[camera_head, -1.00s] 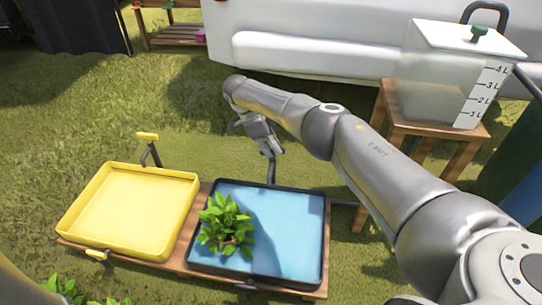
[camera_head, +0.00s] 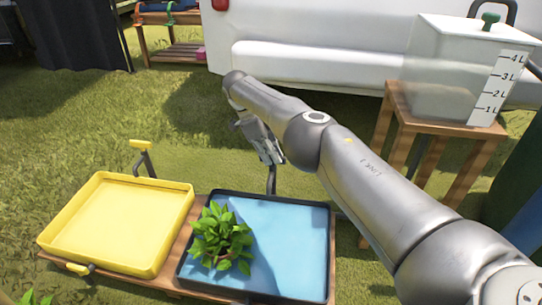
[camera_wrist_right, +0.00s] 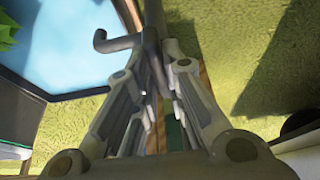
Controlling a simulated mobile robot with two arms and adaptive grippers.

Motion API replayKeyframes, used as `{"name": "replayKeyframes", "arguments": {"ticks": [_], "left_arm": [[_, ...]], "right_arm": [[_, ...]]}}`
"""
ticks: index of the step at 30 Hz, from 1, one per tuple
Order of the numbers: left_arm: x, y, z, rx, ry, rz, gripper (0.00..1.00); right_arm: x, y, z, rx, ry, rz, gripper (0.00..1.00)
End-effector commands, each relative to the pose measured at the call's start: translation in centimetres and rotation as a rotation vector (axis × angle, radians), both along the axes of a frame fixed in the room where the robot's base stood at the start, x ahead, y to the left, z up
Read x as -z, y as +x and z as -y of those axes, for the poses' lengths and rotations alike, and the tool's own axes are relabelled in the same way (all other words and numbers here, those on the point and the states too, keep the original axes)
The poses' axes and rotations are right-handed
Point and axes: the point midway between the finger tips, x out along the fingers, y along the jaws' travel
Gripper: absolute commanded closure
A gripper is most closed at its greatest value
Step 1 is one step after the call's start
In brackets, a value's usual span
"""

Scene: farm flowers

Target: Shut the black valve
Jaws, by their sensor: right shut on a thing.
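The black valve (camera_head: 271,181) stands as a dark pipe at the back edge of the blue-filled black tray (camera_head: 331,245). Its top is hidden by my right gripper (camera_head: 272,157) in the head view. In the right wrist view the dark valve pipe (camera_wrist_right: 152,35) with its short hooked spout runs in between the fingertips of my right gripper (camera_wrist_right: 163,78). My right gripper is shut on the valve's top; the exact contact is partly hidden by the fingers. My left gripper is not in view.
A yellow tray (camera_head: 50,243) with a yellow-handled valve (camera_head: 141,145) stands to the left on the same wooden bench. A leafy potted plant (camera_head: 222,235) is in the black tray. A clear water tank (camera_head: 440,75) sits on a wooden stand (camera_head: 398,100) at right. Grass lies behind the trays.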

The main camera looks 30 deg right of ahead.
Motion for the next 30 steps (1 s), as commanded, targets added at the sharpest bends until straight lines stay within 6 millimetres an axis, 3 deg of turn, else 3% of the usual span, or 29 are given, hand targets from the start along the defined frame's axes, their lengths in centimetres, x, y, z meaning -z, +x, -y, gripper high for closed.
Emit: {"name": "replayKeyframes", "arguments": {"ticks": [6, 7, 11, 23, 30], "left_arm": [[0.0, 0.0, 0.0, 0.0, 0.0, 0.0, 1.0], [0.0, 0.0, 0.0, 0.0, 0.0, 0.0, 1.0], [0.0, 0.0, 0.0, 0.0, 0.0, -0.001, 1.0], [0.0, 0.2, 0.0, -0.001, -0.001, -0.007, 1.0], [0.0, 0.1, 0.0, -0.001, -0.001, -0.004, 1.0]], "right_arm": [[0.0, 0.0, -0.1, 0.004, 0.001, 0.0, 1.0], [0.0, 0.0, -0.1, 0.004, 0.001, 0.0, 0.85], [0.0, 0.0, 0.0, 0.004, 0.001, 0.0, 0.68], [-0.6, 0.0, 0.0, 0.003, 0.0, 0.002, 0.67], [-4.6, 0.1, 0.0, 0.002, 0.0, 0.004, 0.67]]}}
